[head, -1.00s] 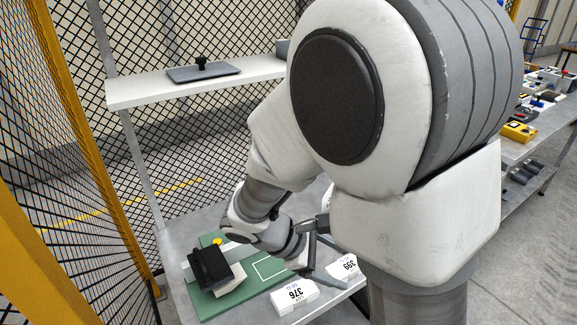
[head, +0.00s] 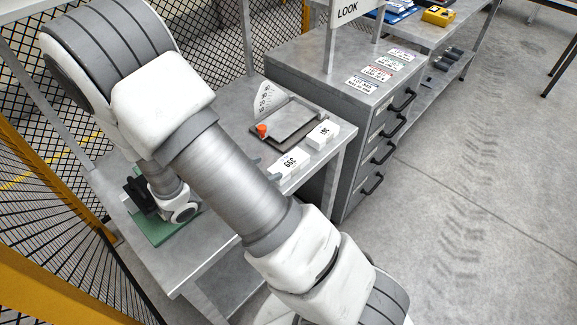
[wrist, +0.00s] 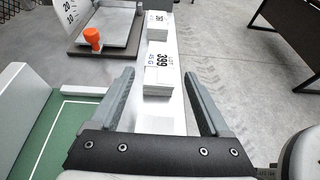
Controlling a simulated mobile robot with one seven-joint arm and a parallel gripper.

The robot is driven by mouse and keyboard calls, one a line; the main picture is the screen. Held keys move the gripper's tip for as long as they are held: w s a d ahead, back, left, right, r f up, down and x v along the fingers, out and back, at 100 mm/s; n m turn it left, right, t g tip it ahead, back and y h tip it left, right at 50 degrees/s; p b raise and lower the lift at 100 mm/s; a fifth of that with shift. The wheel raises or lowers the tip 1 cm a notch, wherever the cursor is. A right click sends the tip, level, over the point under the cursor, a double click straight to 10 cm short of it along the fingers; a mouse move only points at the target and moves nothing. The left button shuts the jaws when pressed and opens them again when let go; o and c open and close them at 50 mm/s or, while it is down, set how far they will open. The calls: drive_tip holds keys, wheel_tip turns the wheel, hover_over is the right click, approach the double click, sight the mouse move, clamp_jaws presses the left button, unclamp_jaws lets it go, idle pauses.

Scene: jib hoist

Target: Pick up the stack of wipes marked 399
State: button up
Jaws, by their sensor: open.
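The white stack of wipes marked 399 (head: 288,163) lies near the front edge of the grey table. In the wrist view the stack (wrist: 157,82) lies ahead, between the lines of my two fingers, its label facing up. My gripper (wrist: 159,74) is open, with a finger on either side of the view and nothing held. I cannot tell its exact height over the stack. In the head view my arm hides most of the gripper.
Another white labelled stack (head: 323,134) lies beyond, by the table's front edge. A grey tray-like device with an orange knob (head: 262,130) stands behind. A green mat (wrist: 58,140) is left of my gripper. A grey drawer cabinet (head: 352,120) adjoins the table.

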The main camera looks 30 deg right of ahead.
sight(294, 158)
drive_tip(key=b+x, duration=0.1)
drive_tip(key=x, duration=1.1)
drive_tip(key=shift+f, duration=0.15)
drive_tip(key=c, duration=1.2)
